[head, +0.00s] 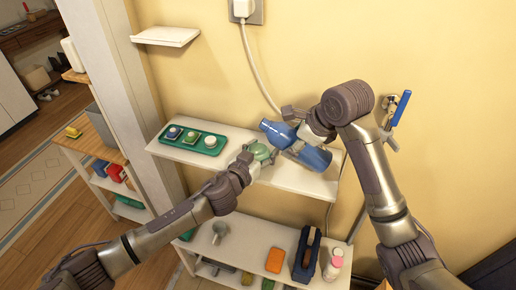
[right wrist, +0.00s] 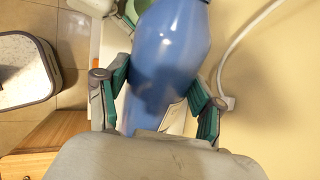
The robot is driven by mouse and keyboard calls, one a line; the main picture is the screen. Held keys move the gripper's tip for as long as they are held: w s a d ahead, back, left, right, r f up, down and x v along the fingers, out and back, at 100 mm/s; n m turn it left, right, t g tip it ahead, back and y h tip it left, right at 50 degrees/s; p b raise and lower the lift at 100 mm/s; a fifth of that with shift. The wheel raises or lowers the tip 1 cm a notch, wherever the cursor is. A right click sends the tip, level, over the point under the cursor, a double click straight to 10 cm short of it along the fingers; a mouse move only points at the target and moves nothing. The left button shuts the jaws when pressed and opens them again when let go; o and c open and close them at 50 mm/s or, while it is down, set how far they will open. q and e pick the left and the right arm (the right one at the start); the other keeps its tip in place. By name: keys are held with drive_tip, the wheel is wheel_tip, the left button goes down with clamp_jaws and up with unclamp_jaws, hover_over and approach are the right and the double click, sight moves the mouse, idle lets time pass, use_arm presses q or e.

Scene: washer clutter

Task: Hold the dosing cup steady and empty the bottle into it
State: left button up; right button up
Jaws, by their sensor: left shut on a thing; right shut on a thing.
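The blue bottle (head: 277,133) is tipped over, lying nearly sideways above the white wall shelf. My right gripper (head: 301,141) is shut around its middle. In the right wrist view the bottle (right wrist: 168,50) fills the space between the two finger pads of the gripper (right wrist: 158,95). The green dosing cup (head: 260,151) is just left of and below the bottle, close to it. My left gripper (head: 252,163) is shut on the cup. The cup's inside and any flow from the bottle cannot be made out.
The white shelf (head: 312,182) is bare at front right. A white cable (head: 251,66) hangs behind. Lower shelves hold an orange box (head: 274,260), a dark caddy (head: 306,262) and a pink-capped bottle (head: 333,267).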

drive_tip(key=shift+d+f+g+h, duration=0.1)
drive_tip(key=shift+f+g+h, duration=0.3)
drive_tip(key=shift+f+h, duration=0.45)
idle(0.4)
drive_tip(key=shift+n+h, duration=0.3)
drive_tip(key=shift+h, duration=0.35)
drive_tip(key=shift+a+r+g+h, duration=0.2)
drive_tip(key=shift+r+g+h, duration=0.3)
drive_tip(key=shift+r+h, duration=0.35)
idle(0.7)
drive_tip(key=shift+w+a+f+n+h, duration=0.2)
drive_tip(key=shift+a+n+h, duration=0.1)
drive_tip(key=shift+h, duration=0.65)
drive_tip(key=shift+a+r+g+h, duration=0.5)
drive_tip(key=shift+r+h, duration=0.3)
drive_tip(key=shift+h, duration=0.2)
idle(2.6)
